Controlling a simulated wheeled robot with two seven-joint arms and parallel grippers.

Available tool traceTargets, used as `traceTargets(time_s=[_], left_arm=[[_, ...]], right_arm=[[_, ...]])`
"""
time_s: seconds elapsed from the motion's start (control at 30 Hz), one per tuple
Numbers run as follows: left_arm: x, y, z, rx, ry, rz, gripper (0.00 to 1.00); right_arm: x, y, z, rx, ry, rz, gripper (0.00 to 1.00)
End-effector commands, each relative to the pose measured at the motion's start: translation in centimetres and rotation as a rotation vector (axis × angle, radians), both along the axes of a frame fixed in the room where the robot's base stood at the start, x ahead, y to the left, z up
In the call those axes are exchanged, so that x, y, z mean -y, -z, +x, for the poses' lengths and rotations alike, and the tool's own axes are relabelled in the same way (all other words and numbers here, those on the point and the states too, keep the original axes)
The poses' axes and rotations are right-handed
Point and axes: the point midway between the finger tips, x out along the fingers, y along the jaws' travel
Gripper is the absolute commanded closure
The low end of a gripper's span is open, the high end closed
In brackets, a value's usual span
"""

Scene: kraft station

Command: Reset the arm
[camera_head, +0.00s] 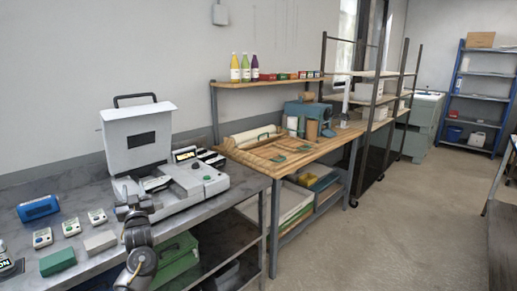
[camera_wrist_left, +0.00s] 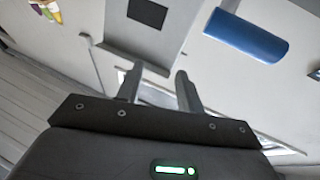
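My left gripper (camera_head: 133,202) shows in the head view above the front part of the grey metal bench (camera_head: 79,197), just in front of the white machine (camera_head: 138,140) with the raised lid. In the left wrist view, the two fingers of my left gripper (camera_wrist_left: 160,85) stand apart with nothing between them. A blue roll-shaped object (camera_wrist_left: 246,36) lies beyond them at the upper right. My right gripper and arm do not show in either view.
On the bench are a blue case (camera_head: 38,208), several small white devices, a green block (camera_head: 58,262) and a grey block (camera_head: 100,242). A wooden table (camera_head: 300,160) stands to the right. Open floor (camera_head: 400,220) lies at the right.

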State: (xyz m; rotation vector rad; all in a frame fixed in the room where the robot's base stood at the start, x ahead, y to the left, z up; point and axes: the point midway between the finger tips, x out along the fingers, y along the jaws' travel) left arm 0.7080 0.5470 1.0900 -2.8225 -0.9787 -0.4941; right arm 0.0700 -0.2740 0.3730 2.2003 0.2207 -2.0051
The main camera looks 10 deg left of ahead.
Motion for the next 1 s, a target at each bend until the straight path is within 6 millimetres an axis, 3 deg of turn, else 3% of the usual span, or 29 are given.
traceTargets(time_s=[0.13,0.33,0.47,0.63,0.77,0.87,1.0], left_arm=[[6.3,2.1,4.4,-0.170,0.243,0.100,0.63],[14.6,5.9,6.8,-0.364,0.532,0.245,0.63],[14.9,12.8,5.7,-0.460,0.536,0.193,0.63],[15.6,21.8,3.2,-0.596,0.553,0.132,0.63],[16.4,30.3,-0.3,-0.727,0.567,0.074,0.63],[17.3,37.0,-4.1,-0.835,0.576,0.025,0.63],[18.6,45.6,-10.5,-0.988,0.589,-0.041,0.63]], right_arm=[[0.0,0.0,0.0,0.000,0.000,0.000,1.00],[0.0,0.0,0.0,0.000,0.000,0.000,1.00],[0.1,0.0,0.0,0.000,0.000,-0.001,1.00],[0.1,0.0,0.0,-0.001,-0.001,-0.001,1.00],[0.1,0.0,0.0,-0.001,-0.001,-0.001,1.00],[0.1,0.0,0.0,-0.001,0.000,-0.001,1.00],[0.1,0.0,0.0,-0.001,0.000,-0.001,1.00]])
